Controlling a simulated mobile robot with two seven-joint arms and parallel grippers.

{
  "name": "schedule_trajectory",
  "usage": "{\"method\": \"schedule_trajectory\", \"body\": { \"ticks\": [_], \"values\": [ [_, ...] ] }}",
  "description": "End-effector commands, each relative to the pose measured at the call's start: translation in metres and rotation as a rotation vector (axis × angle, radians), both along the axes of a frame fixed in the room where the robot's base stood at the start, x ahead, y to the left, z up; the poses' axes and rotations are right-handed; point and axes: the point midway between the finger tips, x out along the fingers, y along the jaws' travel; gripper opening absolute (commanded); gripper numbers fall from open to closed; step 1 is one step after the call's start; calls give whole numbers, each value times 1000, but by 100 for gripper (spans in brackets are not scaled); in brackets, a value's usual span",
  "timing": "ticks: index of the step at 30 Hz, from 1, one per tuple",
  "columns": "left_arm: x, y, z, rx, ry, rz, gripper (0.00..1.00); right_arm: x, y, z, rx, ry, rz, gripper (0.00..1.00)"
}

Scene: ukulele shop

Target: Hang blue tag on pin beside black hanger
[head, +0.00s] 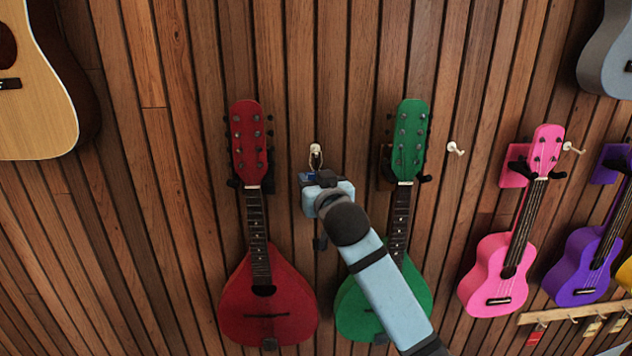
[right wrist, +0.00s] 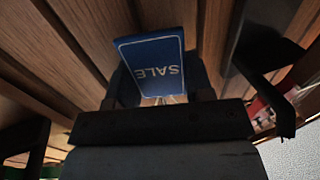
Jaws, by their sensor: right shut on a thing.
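My right gripper (head: 318,180) is raised to the wall between the red and green instruments, shut on the blue tag. The blue tag (right wrist: 152,62) shows "SALE" upside down between the fingers in the right wrist view; only a small blue part (head: 307,177) shows in the head view. A pale pin (head: 315,148) is just above the gripper. A small metal loop (head: 315,160) is right at this pin; I cannot tell whether it is around the pin or only in front. Black hanger prongs (head: 424,179) hold the green instrument to the right. My left gripper is not in view.
The red instrument (head: 268,300) hangs to the left and the green one (head: 412,140) is partly behind my arm. Other pins (head: 455,148) stick out farther right, near a pink ukulele (head: 500,270). A wooden rail (head: 575,312) with several tags is at lower right.

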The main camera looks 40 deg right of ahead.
Motion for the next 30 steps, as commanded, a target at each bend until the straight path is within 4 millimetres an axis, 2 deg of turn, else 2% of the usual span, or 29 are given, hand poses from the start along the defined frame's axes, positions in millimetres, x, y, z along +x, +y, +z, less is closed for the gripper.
{"method": "schedule_trajectory", "body": {
  "ticks": [2, 3, 6, 17, 23, 30],
  "values": [
    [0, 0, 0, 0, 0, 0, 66, 0, 0, 0, 0, 0, 0, 26],
    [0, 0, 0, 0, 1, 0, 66, 0, 0, 0, 0, 0, 0, 54],
    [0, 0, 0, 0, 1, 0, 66, 0, 0, 0, 0, 0, 0, 77],
    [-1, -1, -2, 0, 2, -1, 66, -5, 2, -1, 0, 1, 0, 77],
    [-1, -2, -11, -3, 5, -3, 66, -36, 11, -3, 3, -1, 1, 77],
    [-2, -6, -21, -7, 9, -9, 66, -89, 27, -3, 2, -1, 1, 77]
  ]
}}
